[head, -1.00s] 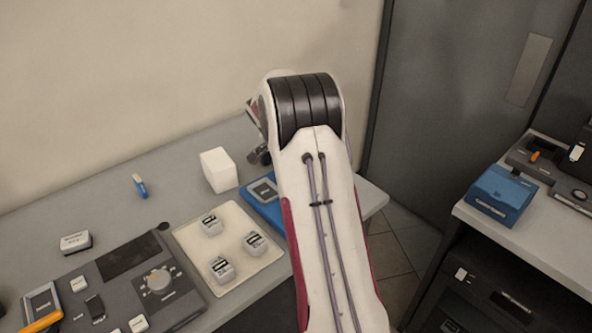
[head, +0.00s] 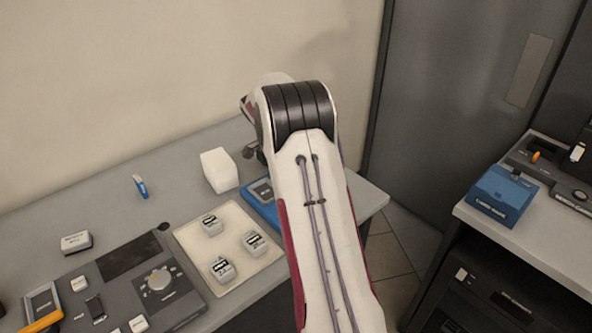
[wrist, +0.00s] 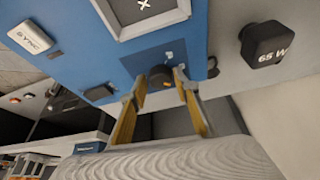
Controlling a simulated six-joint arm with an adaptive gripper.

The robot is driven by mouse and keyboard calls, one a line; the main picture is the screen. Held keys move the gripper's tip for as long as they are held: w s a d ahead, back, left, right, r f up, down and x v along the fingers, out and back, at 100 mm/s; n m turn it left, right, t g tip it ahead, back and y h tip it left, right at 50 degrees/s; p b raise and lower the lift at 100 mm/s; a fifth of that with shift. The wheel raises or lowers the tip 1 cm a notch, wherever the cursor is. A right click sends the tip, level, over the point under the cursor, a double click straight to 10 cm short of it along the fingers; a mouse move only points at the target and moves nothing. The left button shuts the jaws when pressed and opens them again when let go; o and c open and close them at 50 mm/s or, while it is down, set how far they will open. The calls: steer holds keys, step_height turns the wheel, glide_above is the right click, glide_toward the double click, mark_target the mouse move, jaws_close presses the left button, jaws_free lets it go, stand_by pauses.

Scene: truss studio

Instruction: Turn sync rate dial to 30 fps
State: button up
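In the wrist view, a dark round knob (wrist: 160,76) with a small orange mark at its lower edge sits on a blue panel (wrist: 197,35). A white button marked SYNC (wrist: 29,38) is on the same panel. My gripper (wrist: 159,82) is open, with one yellow finger on each side of the knob. I cannot tell whether the fingertips touch it. No rate markings can be read around the knob. In the head view, my arm hides the gripper and most of a blue device (head: 258,212) beside the tray.
A black block marked 65 W (wrist: 266,45) is close by. In the head view are a cream tray (head: 190,238) with three small blocks, a white block (head: 219,171), a dark console (head: 128,262) with a grey dial (head: 159,279), and a separate blue box (head: 502,197) at right.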

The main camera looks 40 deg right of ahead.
steer(key=shift+d+r, duration=0.1)
stand_by(0.5)
steer(key=shift+n, duration=0.5)
steer(key=shift+n+t, duration=0.6)
steer(key=shift+n, duration=0.4)
steer(key=shift+s+n+t, duration=0.15)
steer(key=shift+n+t, duration=0.45)
steer(key=shift+n, duration=1.1)
steer(key=shift+n+t+y, duration=0.3)
steer(key=shift+n+y, duration=0.1)
steer(key=shift+n, duration=0.6)
steer(key=shift+d+n+t+y, duration=0.1)
steer(key=shift+n+t+y, duration=0.25)
steer(key=shift+n, duration=0.75)
steer(key=shift+d+n+t+y, duration=0.1)
steer(key=shift+n+t+y, duration=0.2)
steer(key=shift+n, duration=0.8)
steer(key=shift+s+n+t+y, duration=0.1)
steer(key=shift+n+t+y, duration=0.45)
steer(key=shift+n, duration=1.55)
